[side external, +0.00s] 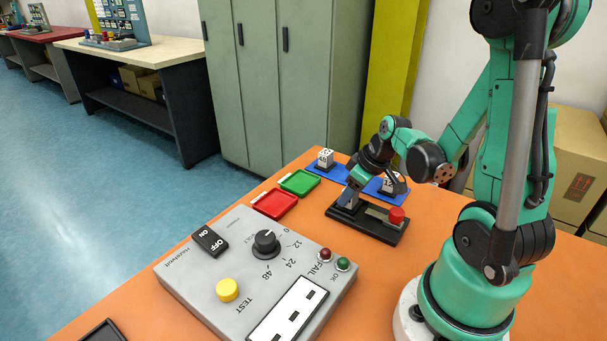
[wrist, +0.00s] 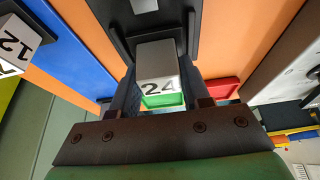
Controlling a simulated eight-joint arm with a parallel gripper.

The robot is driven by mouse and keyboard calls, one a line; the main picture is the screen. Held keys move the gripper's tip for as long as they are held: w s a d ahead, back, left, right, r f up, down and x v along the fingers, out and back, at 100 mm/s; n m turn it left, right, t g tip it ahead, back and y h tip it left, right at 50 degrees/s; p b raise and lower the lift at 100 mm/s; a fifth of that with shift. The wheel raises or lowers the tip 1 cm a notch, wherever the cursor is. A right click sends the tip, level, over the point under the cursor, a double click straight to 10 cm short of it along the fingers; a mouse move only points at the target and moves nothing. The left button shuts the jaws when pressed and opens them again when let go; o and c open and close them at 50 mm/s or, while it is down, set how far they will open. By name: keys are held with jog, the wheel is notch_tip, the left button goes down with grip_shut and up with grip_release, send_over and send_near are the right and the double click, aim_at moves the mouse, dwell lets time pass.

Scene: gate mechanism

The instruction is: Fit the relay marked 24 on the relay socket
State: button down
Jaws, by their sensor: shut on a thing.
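The relay marked 24 (wrist: 158,72) is a pale grey block between the two fingers of my gripper (wrist: 162,92) in the wrist view. My gripper is shut on it. The black base with the relay socket (wrist: 186,8) lies directly beyond the relay in that view. In the side external view, my gripper (side external: 350,196) is low over the left end of this black base (side external: 377,225), which carries a red button and a small display. The fingers hide the relay and the socket there. I cannot tell whether the relay touches or sits in the socket.
A relay marked 12 (wrist: 18,42) shows in the wrist view. Green (side external: 300,182) and red (side external: 275,203) trays and a grey test box (side external: 195,270) lie nearby.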

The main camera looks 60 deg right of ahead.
jog(key=shift+c, duration=1.7)
grip_release()
jog(key=shift+v, duration=2.75)
jog(key=w+a+r+t, duration=0.1)
jog(key=w+a+r, duration=0.1)
jog(key=a, duration=0.5)
jog(key=w+a+r+t, duration=0.1)
jog(key=a+r, duration=0.3)
jog(key=a, duration=0.4)
jog(key=shift+w+t, duration=0.3)
jog(key=shift+w, duration=0.4)
